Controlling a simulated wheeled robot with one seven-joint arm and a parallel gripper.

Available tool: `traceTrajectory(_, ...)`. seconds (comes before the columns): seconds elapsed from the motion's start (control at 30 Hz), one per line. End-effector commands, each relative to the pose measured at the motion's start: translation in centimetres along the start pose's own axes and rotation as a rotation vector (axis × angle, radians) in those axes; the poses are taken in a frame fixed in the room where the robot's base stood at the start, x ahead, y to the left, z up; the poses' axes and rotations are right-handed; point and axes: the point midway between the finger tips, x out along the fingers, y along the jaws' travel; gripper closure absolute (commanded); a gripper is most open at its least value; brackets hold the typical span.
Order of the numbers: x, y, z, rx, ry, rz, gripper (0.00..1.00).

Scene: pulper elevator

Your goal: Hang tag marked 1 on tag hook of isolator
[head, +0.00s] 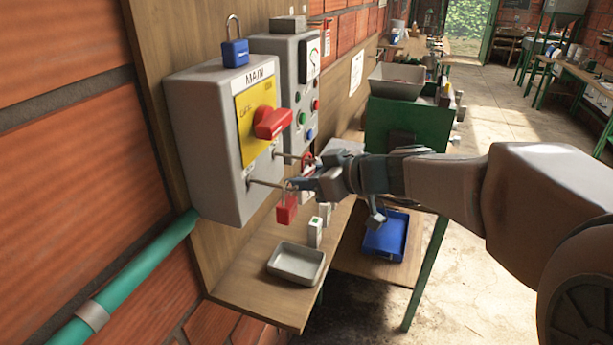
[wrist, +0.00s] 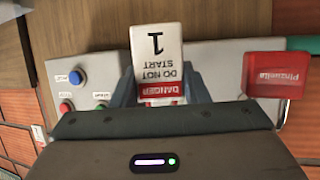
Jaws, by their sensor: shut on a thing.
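The isolator (head: 205,140) is a grey box on the left, labelled MAIN, with a yellow plate and a red handle (head: 272,122). Two thin pegs stick out from its front, an upper peg (head: 288,155) and a lower peg (head: 264,183); I cannot tell which is the tag hook. A red padlock (head: 287,209) hangs by the lower peg's end. My gripper (head: 308,182) is shut on the tag marked 1 (wrist: 156,52), close to the peg ends. The tag reads DANGER DO NOT START, upside down in the wrist view. Whether it touches a peg is hidden.
A blue padlock (head: 235,53) stands on the isolator. A button panel (head: 293,75) is beside it. The red padlock (wrist: 275,75) shows close by in the wrist view. Below are a grey tray (head: 297,263) and a blue tray (head: 387,236). Open floor lies to the right.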

Motion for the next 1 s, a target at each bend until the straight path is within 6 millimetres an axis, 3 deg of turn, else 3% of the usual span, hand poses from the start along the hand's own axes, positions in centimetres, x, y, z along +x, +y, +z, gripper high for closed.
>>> traceTrajectory(0.33, 0.0, 0.0, 0.0, 0.0, 0.0, 0.0, 0.81)
traceTrajectory(0.37, 0.0, 0.0, 0.0, 0.0, 0.0, 0.0, 0.53)
traceTrajectory(0.43, 0.0, 0.0, 0.0, 0.0, 0.0, 0.0, 0.34)
traceTrajectory(0.77, -0.2, 0.0, 0.0, -0.001, 0.0, 0.001, 0.33)
traceTrajectory(1.0, -3.5, 0.1, 0.2, -0.004, 0.003, 0.005, 0.33)
